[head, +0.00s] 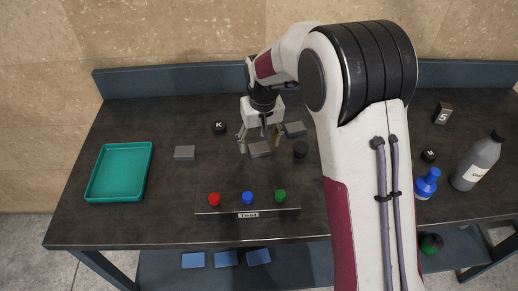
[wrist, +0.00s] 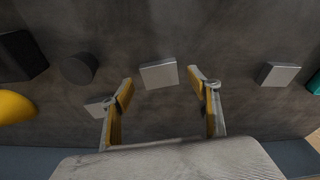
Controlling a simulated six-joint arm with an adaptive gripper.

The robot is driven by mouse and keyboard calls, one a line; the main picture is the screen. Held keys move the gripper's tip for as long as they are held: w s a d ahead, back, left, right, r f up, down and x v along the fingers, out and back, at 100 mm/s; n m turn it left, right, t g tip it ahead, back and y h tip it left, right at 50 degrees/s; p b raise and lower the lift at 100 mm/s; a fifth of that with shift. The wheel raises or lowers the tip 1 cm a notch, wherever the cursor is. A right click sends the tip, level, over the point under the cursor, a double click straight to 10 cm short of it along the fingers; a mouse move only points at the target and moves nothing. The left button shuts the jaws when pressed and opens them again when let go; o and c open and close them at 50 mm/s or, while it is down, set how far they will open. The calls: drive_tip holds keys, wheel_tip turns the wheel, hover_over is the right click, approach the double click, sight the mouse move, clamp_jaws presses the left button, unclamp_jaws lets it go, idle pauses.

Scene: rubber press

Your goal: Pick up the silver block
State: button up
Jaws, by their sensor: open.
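Three grey, silver-looking blocks lie on the dark table, and I cannot tell by colour which one is meant. The middle block (head: 260,150) is just below my gripper (head: 259,143). In the wrist view this block (wrist: 159,74) shows between and slightly beyond the fingertips (wrist: 161,84), with clear space on both sides. A second block (head: 294,128) lies to the right and farther back; it is partly behind a finger in the wrist view (wrist: 96,107). A third block (head: 184,152) lies to the left and also shows in the wrist view (wrist: 278,74). My gripper is open and empty.
A black cylinder (head: 300,150) stands right of the middle block. A panel (head: 225,208) with red, blue and green buttons lies in front. A teal tray (head: 121,171) is at the left. Bottles (head: 475,162) stand at the right. My arm hides part of the table.

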drive_tip(key=shift+w+f, duration=0.1)
drive_tip(key=shift+f, duration=0.6)
drive_tip(key=c, duration=1.5)
